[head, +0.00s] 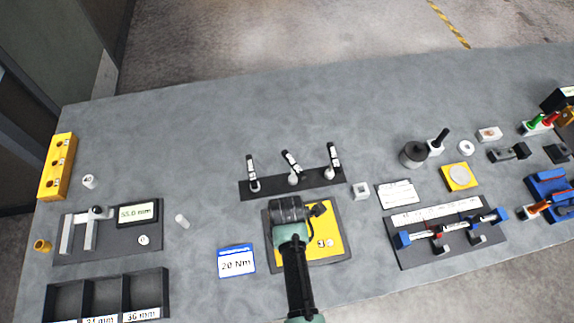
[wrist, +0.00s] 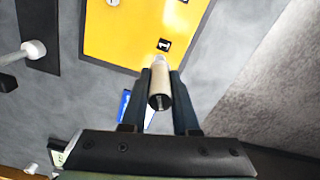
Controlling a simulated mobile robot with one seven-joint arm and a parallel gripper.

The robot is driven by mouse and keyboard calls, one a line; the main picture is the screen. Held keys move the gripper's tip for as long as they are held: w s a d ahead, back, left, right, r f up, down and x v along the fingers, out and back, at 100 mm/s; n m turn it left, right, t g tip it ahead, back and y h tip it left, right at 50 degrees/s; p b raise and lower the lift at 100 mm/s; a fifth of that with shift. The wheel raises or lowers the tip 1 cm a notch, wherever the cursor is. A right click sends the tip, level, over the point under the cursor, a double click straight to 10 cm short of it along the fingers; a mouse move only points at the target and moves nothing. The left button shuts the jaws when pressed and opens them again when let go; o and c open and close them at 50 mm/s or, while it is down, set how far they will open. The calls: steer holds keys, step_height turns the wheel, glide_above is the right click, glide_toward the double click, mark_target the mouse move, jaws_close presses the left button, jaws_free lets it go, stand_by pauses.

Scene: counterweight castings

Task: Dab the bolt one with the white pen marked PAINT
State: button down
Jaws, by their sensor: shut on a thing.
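My gripper (wrist: 160,85) is shut on a pale cylinder (wrist: 160,86) with a dark, recessed end; no marking on it is readable. In the head view my arm hides much of the plate (head: 331,222). Behind it, a black rack (head: 272,190) holds three black-and-white pens: left (head: 252,168), middle, leaning (head: 291,161), and right (head: 334,155). Their words are too small to read.
A 20 Nm card (head: 237,262) lies left of the plate. A small white cylinder (head: 182,221) lies farther left, near a caliper board (head: 75,255). A white square piece (head: 361,191) and a tool board (head: 410,258) stand to the right. The table behind the rack is clear.

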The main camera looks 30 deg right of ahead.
steer(key=shift+f, duration=0.5)
stand_by(1.6)
steer(key=shift+s, duration=0.1)
steer(key=shift+r+p, duration=1)
steer(key=shift+r, duration=0.3)
steer(key=shift+r+p, duration=0.4)
steer(key=shift+r, duration=1.4)
